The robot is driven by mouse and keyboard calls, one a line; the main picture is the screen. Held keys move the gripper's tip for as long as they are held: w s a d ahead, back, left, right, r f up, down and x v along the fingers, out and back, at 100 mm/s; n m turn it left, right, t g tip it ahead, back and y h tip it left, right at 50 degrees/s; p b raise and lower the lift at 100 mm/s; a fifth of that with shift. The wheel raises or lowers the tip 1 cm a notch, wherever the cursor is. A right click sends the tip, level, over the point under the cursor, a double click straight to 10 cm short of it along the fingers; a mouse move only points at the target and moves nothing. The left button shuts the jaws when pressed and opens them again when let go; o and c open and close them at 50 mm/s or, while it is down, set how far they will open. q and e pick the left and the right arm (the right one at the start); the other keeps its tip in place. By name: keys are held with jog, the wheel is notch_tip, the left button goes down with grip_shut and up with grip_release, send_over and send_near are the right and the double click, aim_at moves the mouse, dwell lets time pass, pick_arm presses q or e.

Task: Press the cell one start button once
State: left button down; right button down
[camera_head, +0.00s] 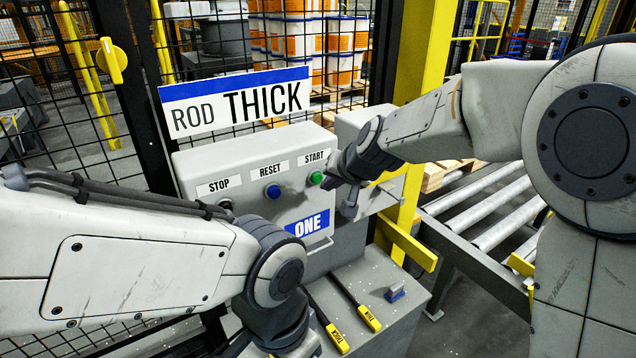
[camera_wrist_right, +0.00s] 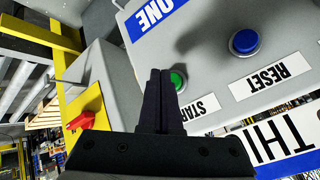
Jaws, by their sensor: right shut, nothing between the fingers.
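The grey control box (camera_head: 246,163) marked ONE carries a row of buttons under STOP, RESET and START labels. The green start button (camera_head: 317,178) is at the right end of the row. My right gripper (camera_head: 328,178) is shut and empty, with its tips at or just in front of the green button; I cannot tell if they touch. In the right wrist view the shut fingers (camera_wrist_right: 160,82) partly cover the green button (camera_wrist_right: 178,80). My left arm comes in from the left; its gripper's fingers are not visible in the head view.
The blue reset button (camera_head: 273,191) is left of the green one. Below, two yellow-tagged rods (camera_head: 368,318) and a blue item (camera_head: 395,293) lie on a grey surface. A red switch on yellow (camera_wrist_right: 80,122) is beside the box. A roller conveyor (camera_head: 490,215) is at right.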

jog(key=s+d+b, duration=0.1)
jog(key=s, duration=0.1)
jog(key=s+d+b, duration=0.2)
dwell(0.6)
jog(key=shift+s, duration=0.1)
dwell(0.4)
jog(key=s+a+f+n+g+b, duration=0.1)
jog(key=s+f+n+g, duration=0.1)
jog(key=s+f, duration=0.35)
jog(key=s+a+f+n+g+b, duration=0.1)
jog(key=s+a+f+n+g, duration=0.1)
jog(key=s, duration=0.7)
jog(key=s+d+f+n+g+h, duration=0.1)
jog(key=s+d+f+n, duration=0.1)
jog(key=s, duration=0.6)
jog(key=s+d+f+n+g+h+b, duration=0.1)
jog(key=s+d+f+n+g+h, duration=0.1)
jog(key=s+d+f, duration=0.2)
jog(key=s, duration=0.3)
jog(key=shift+s+f+n+g, duration=0.3)
jog(key=shift+s+f, duration=0.1)
jog(key=shift+d, duration=0.1)
